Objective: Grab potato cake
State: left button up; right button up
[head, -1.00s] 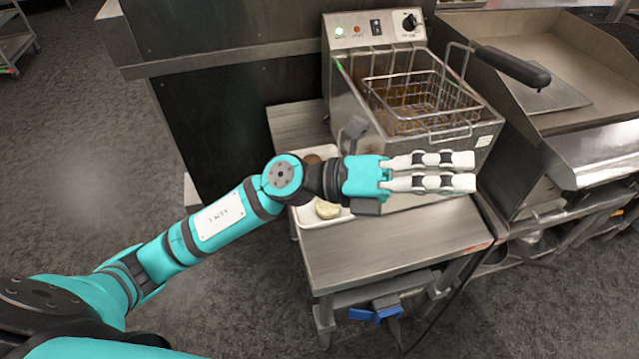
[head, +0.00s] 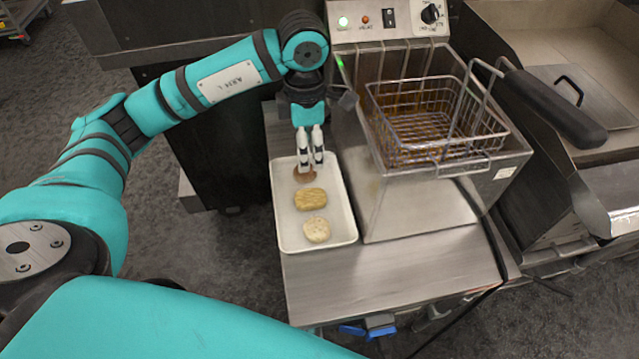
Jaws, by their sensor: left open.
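A white tray (head: 341,215) on the steel table holds three food pieces in a row. A brown piece (head: 304,176) is at the far end, a golden oblong piece (head: 310,198) is in the middle, and a pale round piece (head: 316,230) is at the near end. I cannot tell for sure which one is the potato cake. My left gripper (head: 311,166) points down over the far end of the tray. Its fingers are open and partly cover the brown piece; whether they touch it is unclear. My right gripper is not in view.
A fryer (head: 420,205) stands close to the right of the tray, with a wire basket (head: 440,120) and its black handle (head: 555,108) on top. The steel table (head: 400,275) is bare in front. A griddle (head: 600,100) is at the far right.

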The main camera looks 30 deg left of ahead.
pick_arm(q)
send_near(309, 197)
jog(key=shift+s+f, duration=0.35)
notch_tip(309, 197, down, 3)
jog(key=shift+w+r, duration=0.1)
jog(key=shift+w, duration=0.05)
jog(key=shift+f+p, duration=0.3)
jog(key=shift+f, duration=0.55)
notch_tip(309, 197, down, 4)
jog(key=shift+w+r+p, duration=0.15)
jog(key=shift+p, duration=0.2)
jog(key=shift+f, duration=0.35)
jog(key=c, duration=0.9)
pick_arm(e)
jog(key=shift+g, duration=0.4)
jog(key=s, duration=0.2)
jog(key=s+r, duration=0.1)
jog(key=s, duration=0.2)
